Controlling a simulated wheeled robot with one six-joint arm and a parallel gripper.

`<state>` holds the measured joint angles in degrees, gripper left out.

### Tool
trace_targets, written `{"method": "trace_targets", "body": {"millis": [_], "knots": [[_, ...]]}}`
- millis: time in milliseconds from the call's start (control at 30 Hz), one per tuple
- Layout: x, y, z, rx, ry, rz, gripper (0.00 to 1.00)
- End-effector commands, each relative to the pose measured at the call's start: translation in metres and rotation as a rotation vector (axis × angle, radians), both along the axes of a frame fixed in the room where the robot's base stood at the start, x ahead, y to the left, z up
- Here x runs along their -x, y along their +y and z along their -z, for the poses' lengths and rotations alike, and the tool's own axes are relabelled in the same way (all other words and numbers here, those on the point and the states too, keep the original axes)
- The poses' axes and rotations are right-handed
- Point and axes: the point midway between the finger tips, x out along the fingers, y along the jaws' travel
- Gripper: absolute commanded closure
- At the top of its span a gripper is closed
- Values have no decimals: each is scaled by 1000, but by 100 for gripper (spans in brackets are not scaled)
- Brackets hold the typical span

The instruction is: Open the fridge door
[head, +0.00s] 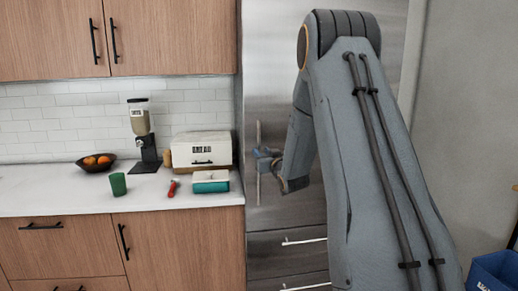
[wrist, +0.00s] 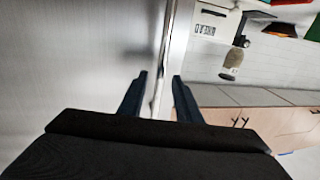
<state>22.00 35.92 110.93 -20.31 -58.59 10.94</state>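The tall stainless steel fridge (head: 275,85) stands right of the counter, and its door looks shut. Its thin vertical handle (head: 258,135) is near the door's left edge. My gripper (head: 263,160) is at the handle, partly hiding its middle. In the wrist view the handle (wrist: 165,50) runs between the two dark fingers of my gripper (wrist: 160,76). The fingers are apart, with a gap showing on each side of the bar. The brushed door face (wrist: 70,60) fills the left of that view.
Left of the fridge, the white counter (head: 60,205) holds a bread box (head: 201,150), a teal-and-white box (head: 211,182), a coffee grinder (head: 143,135), a green cup (head: 118,184) and a fruit bowl (head: 95,162). Drawers with bar handles (head: 304,241) lie below the door. A blue bin (head: 495,272) stands at lower right.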

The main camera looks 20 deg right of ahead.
Motion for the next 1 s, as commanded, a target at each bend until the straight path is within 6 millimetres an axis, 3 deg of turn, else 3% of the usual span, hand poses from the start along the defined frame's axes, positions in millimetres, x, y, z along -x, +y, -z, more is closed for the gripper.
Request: {"method": "trace_targets", "body": {"millis": [300,633,800,1000], "knots": [[-37,-2,-1,0,0,-1,69],[-40,-3,0,0,1,0,69],[-40,-3,0,0,1,0,98],[-40,-3,0,0,1,0,100]]}}
